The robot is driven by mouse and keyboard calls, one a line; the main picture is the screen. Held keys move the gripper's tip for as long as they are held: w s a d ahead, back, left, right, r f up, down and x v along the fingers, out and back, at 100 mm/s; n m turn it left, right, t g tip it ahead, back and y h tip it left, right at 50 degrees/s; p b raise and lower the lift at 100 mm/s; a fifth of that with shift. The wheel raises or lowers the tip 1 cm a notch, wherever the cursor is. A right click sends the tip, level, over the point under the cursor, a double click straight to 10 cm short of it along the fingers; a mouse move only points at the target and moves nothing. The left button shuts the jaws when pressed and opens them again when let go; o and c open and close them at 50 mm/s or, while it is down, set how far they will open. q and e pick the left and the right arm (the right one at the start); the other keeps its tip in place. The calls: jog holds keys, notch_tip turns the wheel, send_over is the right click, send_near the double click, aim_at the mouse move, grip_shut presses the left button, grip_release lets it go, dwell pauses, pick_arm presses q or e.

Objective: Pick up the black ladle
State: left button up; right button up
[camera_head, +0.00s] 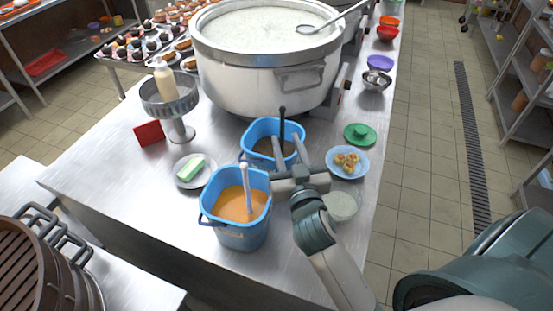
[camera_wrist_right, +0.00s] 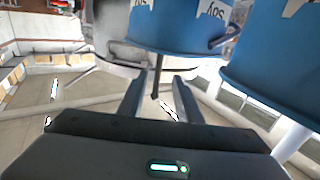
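The black ladle (camera_head: 282,122) stands with its thin dark handle rising out of the far blue bucket (camera_head: 262,130), which holds dark contents. The ladle's bowl is hidden in the bucket. My right gripper (camera_head: 288,145) is open above this bucket, its fingers pointing at the handle. In the right wrist view, which appears upside down, the handle (camera_wrist_right: 157,77) runs between the two spread fingers (camera_wrist_right: 157,95) with a visible gap on both sides. My left gripper is not in view.
A near blue bucket (camera_head: 254,232) with orange liquid and a white-handled ladle (camera_head: 246,180) stands close by. A large pot (camera_head: 262,80) stands behind. A plate with small pastries (camera_head: 347,174), a green lid (camera_head: 360,134) and a glass bowl (camera_head: 341,205) are to the right.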

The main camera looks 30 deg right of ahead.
aim_at(282, 128)
jog(key=p+x, duration=0.1)
jog(key=x, duration=0.3)
jog(key=shift+w+d+r, duration=0.1)
jog(key=shift+w+d, duration=0.05)
jog(key=shift+w, duration=0.05)
jog(key=shift+w+d, duration=0.15)
jog(key=shift+w, duration=0.45)
jog(key=shift+p, duration=0.3)
jog(key=shift+w+d, duration=0.1)
jog(key=shift+w, duration=0.2)
jog(key=x, duration=0.1)
jog(key=p+x, duration=0.1)
jog(key=x, duration=0.1)
jog(key=p+x, duration=0.1)
jog(key=shift+w+d+f, duration=0.25)
jog(key=shift+f, duration=0.05)
grip_shut()
